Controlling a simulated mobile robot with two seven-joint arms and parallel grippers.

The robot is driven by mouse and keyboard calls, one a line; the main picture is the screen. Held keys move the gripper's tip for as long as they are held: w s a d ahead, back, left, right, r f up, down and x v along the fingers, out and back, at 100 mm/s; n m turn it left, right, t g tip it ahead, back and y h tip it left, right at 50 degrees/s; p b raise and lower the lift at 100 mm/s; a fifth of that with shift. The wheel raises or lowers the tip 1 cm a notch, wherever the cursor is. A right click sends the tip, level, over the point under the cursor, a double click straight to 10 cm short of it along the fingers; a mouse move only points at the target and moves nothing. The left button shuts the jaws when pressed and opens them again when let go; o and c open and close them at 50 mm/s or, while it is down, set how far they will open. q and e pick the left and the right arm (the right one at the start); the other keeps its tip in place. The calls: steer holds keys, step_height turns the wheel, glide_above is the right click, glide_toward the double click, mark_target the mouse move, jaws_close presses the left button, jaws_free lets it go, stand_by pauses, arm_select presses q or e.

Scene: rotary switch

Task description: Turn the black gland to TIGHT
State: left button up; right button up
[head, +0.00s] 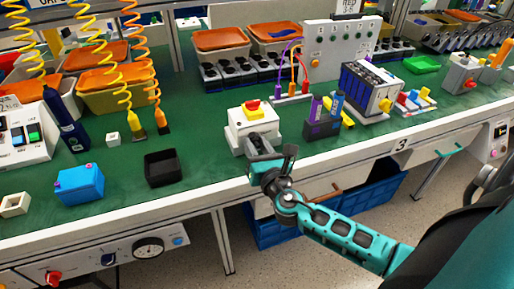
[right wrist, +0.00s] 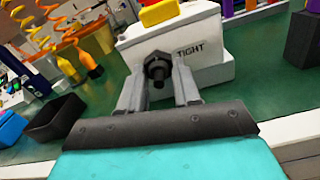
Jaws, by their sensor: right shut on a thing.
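The black gland (right wrist: 158,72) sticks out of the front face of a white box (right wrist: 207,42). In the right wrist view the box carries a label reading TIGHT (right wrist: 193,50) to the right of the gland. My right gripper (right wrist: 158,85) has a finger on each side of the gland and is shut on it. In the head view the white box (head: 238,130) stands near the table's front edge, with a red and yellow button (head: 253,108) on top. My right gripper (head: 262,148) reaches its front and hides the gland there. My left gripper is not in view.
A black open bin (head: 162,168) and a blue box (head: 80,184) stand to the left on the green table (head: 205,150). Blue crates (head: 275,232) are below the table.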

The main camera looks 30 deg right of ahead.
steer(key=m+b, duration=0.1)
steer(key=m, duration=0.1)
steer(key=shift+f+m, duration=0.15)
steer(key=shift+m, duration=0.25)
steer(key=m+b, duration=0.1)
steer(key=m, duration=0.1)
steer(key=shift+a+m, duration=0.1)
steer(key=shift+m, duration=0.3)
steer(key=m+b, duration=0.1)
steer(key=m, duration=0.2)
steer(key=shift+r+m+b, duration=0.2)
steer(key=shift+m+b, duration=0.1)
steer(key=shift+b, duration=0.1)
steer(key=m, duration=0.2)
steer(key=shift+a+m, duration=0.1)
steer(key=shift+m, duration=0.2)
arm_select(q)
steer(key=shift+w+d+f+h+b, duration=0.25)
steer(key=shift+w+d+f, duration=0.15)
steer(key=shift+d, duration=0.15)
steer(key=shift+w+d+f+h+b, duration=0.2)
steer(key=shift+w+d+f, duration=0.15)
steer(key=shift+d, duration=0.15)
arm_select(e)
steer(key=shift+r+m, duration=0.2)
steer(key=shift+m, duration=1.8)
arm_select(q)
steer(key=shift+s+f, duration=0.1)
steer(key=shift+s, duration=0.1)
